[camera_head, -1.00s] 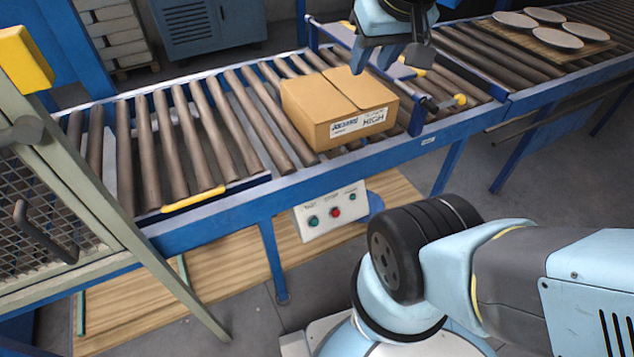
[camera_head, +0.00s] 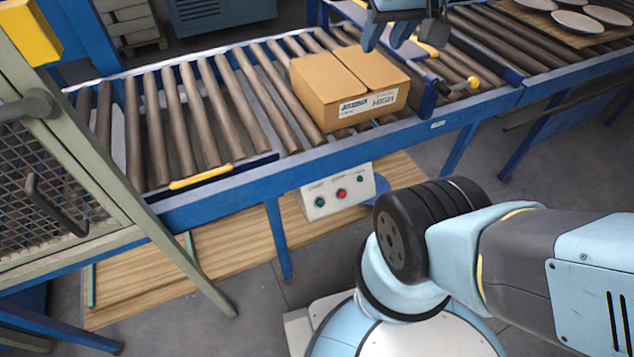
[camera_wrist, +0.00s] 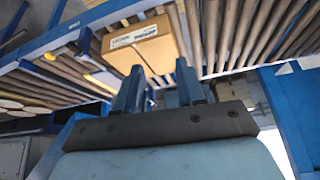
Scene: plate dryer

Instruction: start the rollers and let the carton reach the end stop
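The brown carton (camera_head: 350,85) sits on the roller conveyor (camera_head: 190,115), with a white label on its near face. It also shows in the wrist view (camera_wrist: 145,45). Just right of the carton is a blue crossbar with a yellow-tipped knob (camera_head: 472,83); I cannot tell whether it is the end stop. A pale control box (camera_head: 338,190) hangs below the near rail, with a red button (camera_head: 341,194) between two green ones. My gripper (camera_head: 405,46) is above and behind the carton, not touching it. In the wrist view its two fingers (camera_wrist: 160,90) stand apart with nothing held.
A mesh guard (camera_head: 55,195) with a handle stands at the left front. Several round plates (camera_head: 577,22) lie on a board on the far right rollers. A blue cabinet (camera_head: 222,12) is behind. The floor between conveyor and my base is mostly clear.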

